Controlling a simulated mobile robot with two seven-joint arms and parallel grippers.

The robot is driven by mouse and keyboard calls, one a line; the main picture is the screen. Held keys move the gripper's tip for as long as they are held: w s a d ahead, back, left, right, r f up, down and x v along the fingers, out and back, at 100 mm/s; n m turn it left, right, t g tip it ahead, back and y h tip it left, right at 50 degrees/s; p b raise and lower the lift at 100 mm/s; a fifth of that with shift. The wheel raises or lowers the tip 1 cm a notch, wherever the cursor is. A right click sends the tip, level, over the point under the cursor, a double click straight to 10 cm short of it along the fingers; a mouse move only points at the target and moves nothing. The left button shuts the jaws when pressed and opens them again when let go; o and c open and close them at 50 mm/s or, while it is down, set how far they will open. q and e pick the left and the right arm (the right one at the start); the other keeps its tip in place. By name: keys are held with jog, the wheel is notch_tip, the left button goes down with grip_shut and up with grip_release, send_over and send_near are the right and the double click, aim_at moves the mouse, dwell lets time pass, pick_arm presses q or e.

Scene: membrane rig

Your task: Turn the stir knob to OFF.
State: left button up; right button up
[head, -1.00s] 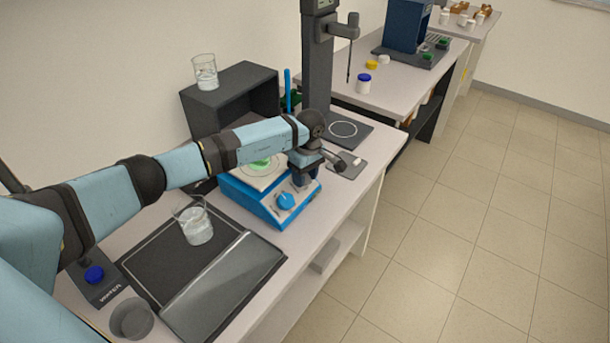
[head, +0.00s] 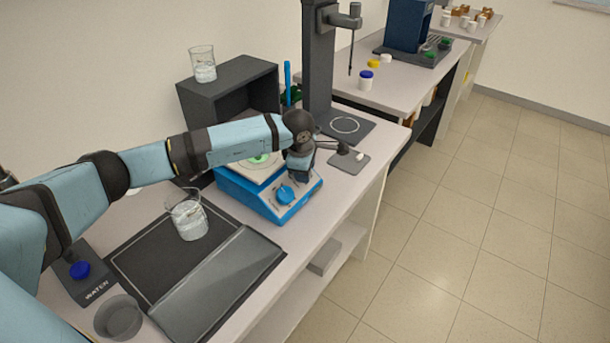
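The blue hotplate stirrer (head: 262,205) stands on the near bench with a pale top plate. A round blue knob (head: 285,195) shows on its sloped front panel; its setting is too small to read. My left arm reaches in from the left across the stirrer. My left gripper (head: 299,168) hangs over the right part of the front panel, just above and right of the visible knob. It hides that part of the panel, and its fingers are not clear enough to tell open from shut. I cannot tell whether it touches anything. My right gripper is not in view.
A glass beaker (head: 188,220) stands on the black mat (head: 140,255) left of the stirrer. Another beaker (head: 203,64) is on the dark box (head: 233,88). A dark stand (head: 319,60) rises behind. A small grey pad (head: 349,161) lies right of the gripper.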

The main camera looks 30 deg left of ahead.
pick_arm(q)
jog(key=shift+n+t+b, duration=0.5)
jog(key=shift+n+b, duration=0.2)
jog(key=shift+b, duration=0.05)
jog(key=o, duration=0.9)
jog(key=shift+r, duration=0.15)
jog(key=shift+s+r, duration=0.15)
jog(key=shift+r, duration=0.2)
jog(key=v, duration=0.6)
jog(key=b+v, duration=0.1)
jog(key=v, duration=0.6)
jog(key=shift+d+f, duration=0.1)
jog(key=shift+d, duration=0.15)
